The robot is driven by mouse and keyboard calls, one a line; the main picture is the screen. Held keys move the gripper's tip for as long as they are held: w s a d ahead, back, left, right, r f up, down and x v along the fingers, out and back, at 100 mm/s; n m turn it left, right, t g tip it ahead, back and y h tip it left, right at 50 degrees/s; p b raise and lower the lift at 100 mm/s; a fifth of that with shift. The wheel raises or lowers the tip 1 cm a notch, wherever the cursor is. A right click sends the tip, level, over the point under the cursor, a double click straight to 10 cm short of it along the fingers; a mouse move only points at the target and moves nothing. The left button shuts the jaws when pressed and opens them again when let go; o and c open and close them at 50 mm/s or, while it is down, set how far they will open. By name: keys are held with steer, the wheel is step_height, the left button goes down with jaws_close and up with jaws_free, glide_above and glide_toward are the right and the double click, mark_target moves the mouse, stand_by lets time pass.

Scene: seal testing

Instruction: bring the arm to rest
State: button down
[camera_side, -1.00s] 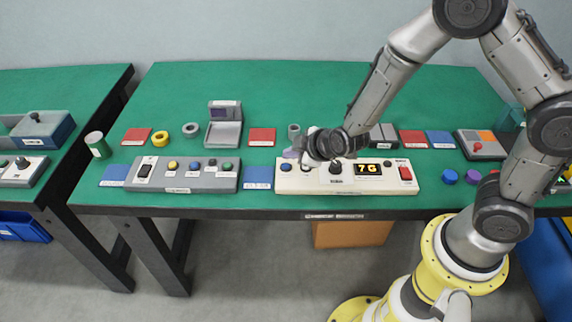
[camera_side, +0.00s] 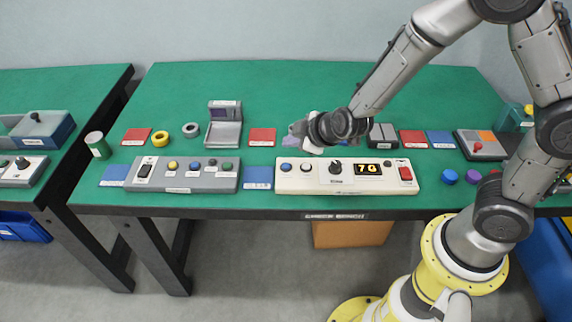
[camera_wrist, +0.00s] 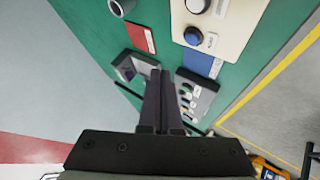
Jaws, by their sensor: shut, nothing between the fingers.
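My gripper (camera_side: 293,138) is above the green bench (camera_side: 320,82), just behind the left half of the white control panel (camera_side: 349,187). In the wrist view my gripper (camera_wrist: 160,76) shows two dark fingers shut together with nothing between them. The gripper appears apart from the panel.
A grey button box (camera_side: 182,188) and blue pad (camera_side: 258,178) lie left of the panel. A grey device with raised lid (camera_side: 224,134), red pad (camera_side: 262,136) and yellow ring (camera_side: 162,131) are behind. Blue and purple caps (camera_side: 473,178) lie right. Bare bench lies at the back.

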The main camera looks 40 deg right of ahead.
step_height(320, 180, up, 11)
steer(key=w+d+m+t, duration=0.1)
steer(key=w+d+t, duration=0.1)
steer(key=d, duration=0.1)
steer(key=s+r+m+y, duration=0.1)
steer(key=s+r, duration=0.8)
steer(key=r, duration=0.2)
steer(key=s+d+f+m+g, duration=0.1)
steer(key=s+f+m+g, duration=0.1)
steer(key=s, duration=0.8)
steer(key=s+d+f+m+g, duration=0.2)
steer(key=s+f+m+g, duration=0.1)
steer(key=s, duration=0.6)
steer(key=shift+s+d+f+m+g+h, duration=0.25)
steer(key=shift+s+d+m+g+h, duration=0.1)
steer(key=shift+m, duration=0.35)
